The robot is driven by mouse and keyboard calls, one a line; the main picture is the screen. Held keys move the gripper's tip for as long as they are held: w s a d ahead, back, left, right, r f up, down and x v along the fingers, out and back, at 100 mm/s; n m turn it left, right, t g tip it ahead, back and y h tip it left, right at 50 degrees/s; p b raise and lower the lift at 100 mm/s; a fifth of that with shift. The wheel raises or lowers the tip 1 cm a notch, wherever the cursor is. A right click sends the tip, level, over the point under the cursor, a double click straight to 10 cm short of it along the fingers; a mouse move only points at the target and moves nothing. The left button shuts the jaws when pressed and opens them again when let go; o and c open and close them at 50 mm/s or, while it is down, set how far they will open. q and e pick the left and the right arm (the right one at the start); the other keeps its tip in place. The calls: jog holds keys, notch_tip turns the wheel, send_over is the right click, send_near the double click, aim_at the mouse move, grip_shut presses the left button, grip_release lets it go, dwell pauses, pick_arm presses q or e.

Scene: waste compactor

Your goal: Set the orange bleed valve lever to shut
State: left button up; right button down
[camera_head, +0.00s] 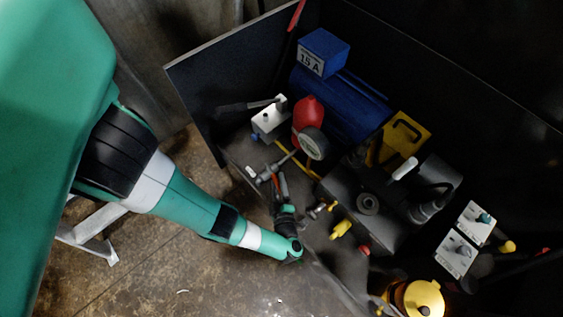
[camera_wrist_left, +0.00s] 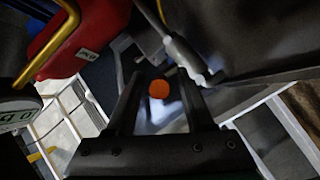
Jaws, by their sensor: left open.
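A round orange end (camera_wrist_left: 159,89), likely the tip of the bleed valve lever, shows between the fingers of my left gripper (camera_wrist_left: 159,76) in the left wrist view. In the head view a small orange-red piece (camera_head: 276,181) shows at my left gripper (camera_head: 279,182), below the gauge. The gripper is open, with a finger on each side of the orange end and gaps visible in the picture. I cannot tell how deep it lies between the fingers. The lever's pivot and its setting are hidden or too dark to read. My right gripper is not in view.
A round gauge (camera_head: 314,143), a red vessel (camera_head: 307,115) and a yellow pipe (camera_head: 298,160) crowd the spot above the gripper. A grey metal handle (camera_head: 266,173) is close to its left. A blue motor (camera_head: 345,105) lies behind. The floor (camera_head: 200,275) at lower left is open.

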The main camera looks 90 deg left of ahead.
pick_arm(q)
jog(key=shift+d, duration=0.1)
jog(key=s+v, duration=0.1)
jog(key=v, duration=1)
jog(key=shift+w+d+p, duration=0.25)
jog(key=shift+w+p, duration=0.15)
jog(key=shift+w, duration=0.05)
jog(key=shift+r, duration=0.15)
